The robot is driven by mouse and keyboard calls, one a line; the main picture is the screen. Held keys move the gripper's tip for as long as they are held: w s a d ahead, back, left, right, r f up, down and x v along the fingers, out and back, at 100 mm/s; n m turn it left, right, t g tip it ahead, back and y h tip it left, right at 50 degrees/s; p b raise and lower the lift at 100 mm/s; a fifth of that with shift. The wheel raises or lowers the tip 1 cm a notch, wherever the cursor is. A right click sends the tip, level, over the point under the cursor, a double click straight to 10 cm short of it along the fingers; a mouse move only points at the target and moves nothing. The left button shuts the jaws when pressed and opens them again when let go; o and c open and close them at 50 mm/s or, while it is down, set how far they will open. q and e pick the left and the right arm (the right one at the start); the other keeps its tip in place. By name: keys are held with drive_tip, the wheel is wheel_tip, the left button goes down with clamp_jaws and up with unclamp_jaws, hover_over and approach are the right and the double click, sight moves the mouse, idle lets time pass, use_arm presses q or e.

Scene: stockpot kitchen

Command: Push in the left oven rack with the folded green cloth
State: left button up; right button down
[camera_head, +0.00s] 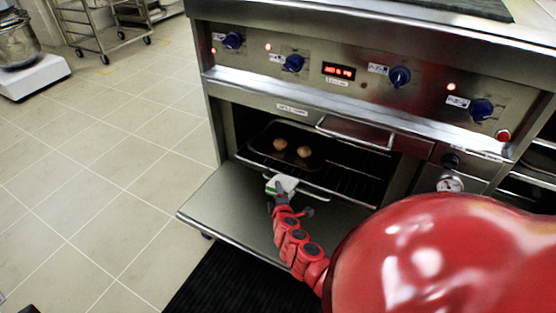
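The oven rack (345,182) shows inside the open oven, with a dark tray on it. Its front bar (314,190) is near the oven mouth, above the lowered door. A folded cloth (284,183), mostly pale with a little green, is at the left end of that bar. My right gripper (279,190) comes in on the red arm from the lower right and is shut on the cloth. The fingertips are small and partly hidden by the cloth. I cannot tell how firmly the cloth touches the bar. My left gripper is not in view.
The oven door (228,212) is lowered flat in front of the oven. Two round brown items (304,152) sit on the dark tray (268,132). A door handle bar (352,138) and blue knobs (399,76) are above.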

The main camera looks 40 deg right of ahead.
drive_tip(key=shift+s+a+f, duration=0.2)
drive_tip(key=shift+s+f, duration=0.05)
drive_tip(key=shift+s, duration=0.05)
idle(0.6)
drive_tip(key=shift+s+a+f, duration=0.1)
drive_tip(key=shift+a, duration=0.05)
idle(0.6)
drive_tip(key=shift+s+a, duration=0.15)
drive_tip(key=shift+a, duration=0.45)
idle(0.4)
idle(0.5)
drive_tip(key=shift+s+a+r, duration=0.15)
drive_tip(key=shift+s+a, duration=0.05)
drive_tip(key=shift+a, duration=0.2)
drive_tip(key=shift+s+a+r, duration=0.15)
drive_tip(key=shift+a, duration=0.25)
drive_tip(key=shift+s+a+r, duration=0.25)
drive_tip(key=shift+a+r, duration=0.1)
drive_tip(key=shift+a, duration=0.4)
drive_tip(key=shift+s+a+r, duration=0.2)
drive_tip(key=shift+a+r, duration=0.15)
drive_tip(key=shift+a, duration=0.4)
drive_tip(key=shift+r, duration=0.1)
